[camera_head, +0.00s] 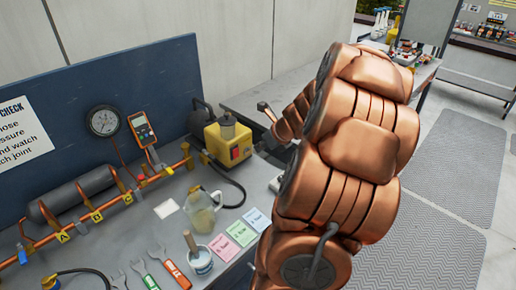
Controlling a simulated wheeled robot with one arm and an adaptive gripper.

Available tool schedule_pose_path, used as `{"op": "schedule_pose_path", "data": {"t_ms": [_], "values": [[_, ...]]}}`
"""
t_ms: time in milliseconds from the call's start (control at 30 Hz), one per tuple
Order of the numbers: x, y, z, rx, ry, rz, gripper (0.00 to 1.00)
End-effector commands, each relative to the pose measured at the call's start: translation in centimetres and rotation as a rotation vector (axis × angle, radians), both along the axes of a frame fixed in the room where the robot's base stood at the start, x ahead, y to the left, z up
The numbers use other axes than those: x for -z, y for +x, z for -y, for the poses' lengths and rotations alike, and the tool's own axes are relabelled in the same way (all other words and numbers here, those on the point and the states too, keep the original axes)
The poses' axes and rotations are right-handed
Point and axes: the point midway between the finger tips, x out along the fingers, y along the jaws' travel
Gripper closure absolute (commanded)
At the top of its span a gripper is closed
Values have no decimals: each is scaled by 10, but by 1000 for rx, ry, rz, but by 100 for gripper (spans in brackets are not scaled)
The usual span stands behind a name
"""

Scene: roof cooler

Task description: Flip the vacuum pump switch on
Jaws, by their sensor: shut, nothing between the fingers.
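The vacuum pump (215,146) is a yellow box with a dark grey cylindrical motor behind it and a grey cap on top. It stands on the workbench near the blue back panel. Its red switch (235,153) is on the front face; its position is too small to tell. My copper arm fills the middle right of the view. My gripper (264,107) shows partly at the arm's far left end, a little right of the pump and apart from it in the picture. It is shut and empty. The rest of it is hidden behind my arm.
A black hose runs from the pump along the bench. A glass jug (201,212), a brush pot (200,262), coloured cards (224,247) and wrenches lie in front. A copper pipe manifold (100,212) with a gauge (103,121) and orange meter (142,128) stands left.

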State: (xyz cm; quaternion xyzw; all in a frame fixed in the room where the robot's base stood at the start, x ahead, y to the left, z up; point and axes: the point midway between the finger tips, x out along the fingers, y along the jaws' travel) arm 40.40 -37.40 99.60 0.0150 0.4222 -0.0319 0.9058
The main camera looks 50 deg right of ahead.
Motion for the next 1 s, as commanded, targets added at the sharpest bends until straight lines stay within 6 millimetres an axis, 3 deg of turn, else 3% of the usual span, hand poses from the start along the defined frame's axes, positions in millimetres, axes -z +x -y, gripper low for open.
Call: {"op": "schedule_pose_path", "data": {"t_ms": [300,767,1000], "values": [[13,-3,1,3,-1,-30,100],[14,-3,0,0,2,-35,100],[24,5,1,0,5,-36,100]]}}
